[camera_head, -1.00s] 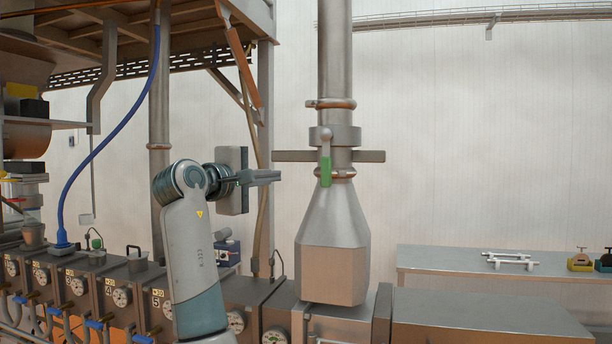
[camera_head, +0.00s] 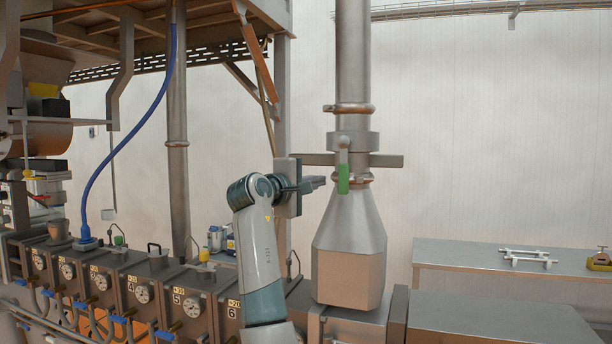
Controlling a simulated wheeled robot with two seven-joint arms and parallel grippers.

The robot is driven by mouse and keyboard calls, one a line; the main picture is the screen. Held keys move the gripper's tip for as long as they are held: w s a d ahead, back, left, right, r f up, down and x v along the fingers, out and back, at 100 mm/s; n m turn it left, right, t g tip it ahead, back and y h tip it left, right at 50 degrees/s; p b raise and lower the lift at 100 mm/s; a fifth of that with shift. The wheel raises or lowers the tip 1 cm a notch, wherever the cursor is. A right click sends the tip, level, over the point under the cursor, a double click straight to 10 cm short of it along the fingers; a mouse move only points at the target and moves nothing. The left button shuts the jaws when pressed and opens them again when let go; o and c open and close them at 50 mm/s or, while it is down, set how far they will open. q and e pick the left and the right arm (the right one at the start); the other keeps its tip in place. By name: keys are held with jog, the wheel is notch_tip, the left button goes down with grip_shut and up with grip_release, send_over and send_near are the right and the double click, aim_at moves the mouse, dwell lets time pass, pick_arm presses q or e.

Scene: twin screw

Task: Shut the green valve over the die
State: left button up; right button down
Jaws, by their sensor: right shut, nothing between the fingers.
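The valve's green handle (camera_head: 343,179) hangs straight down from a grey hub on the vertical steel pipe (camera_head: 352,60). Below it a hopper-shaped metal chute (camera_head: 349,240) widens down to the die end of the machine (camera_head: 345,318). My right gripper (camera_head: 318,182) is just left of the green handle, at about its height, fingers pointing right at it. The fingers look closed together and empty, with a small gap in the picture between their tips and the handle. Whether they touch it in depth I cannot tell. My left gripper is not in view.
A flat grey bar (camera_head: 385,161) sticks out both sides of the pipe at valve height. The extruder barrel (camera_head: 150,280) with gauges runs along the lower left. A side table (camera_head: 460,251) with a white frame (camera_head: 525,256) stands at right. The space right of the pipe is clear.

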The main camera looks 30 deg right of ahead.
aim_at(343, 183)
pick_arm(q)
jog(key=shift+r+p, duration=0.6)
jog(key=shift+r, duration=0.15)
pick_arm(e)
jog(key=shift+s+d, duration=0.85)
jog(key=shift+s, duration=0.25)
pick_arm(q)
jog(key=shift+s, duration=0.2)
pick_arm(e)
jog(key=shift+s+d+f+n, duration=0.1)
jog(key=shift+s+d+n, duration=0.15)
jog(key=shift+n, duration=0.25)
jog(key=shift+s+d+f+n+t+h, duration=0.1)
jog(key=shift+s+d+n+t+h, duration=0.25)
jog(key=shift+s+d+n, duration=0.5)
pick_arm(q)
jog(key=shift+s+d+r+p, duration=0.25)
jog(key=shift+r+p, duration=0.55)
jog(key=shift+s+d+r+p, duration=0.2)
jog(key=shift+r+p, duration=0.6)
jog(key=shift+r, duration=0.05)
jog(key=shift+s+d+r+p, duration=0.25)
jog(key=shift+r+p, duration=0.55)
pick_arm(e)
jog(key=s+d+r+n, duration=0.2)
jog(key=s+d+r, duration=0.4)
jog(key=s+r, duration=0.1)
jog(key=shift+s+d+r, duration=0.15)
jog(key=shift+s+d, duration=0.1)
jog(key=shift+s, duration=0.25)
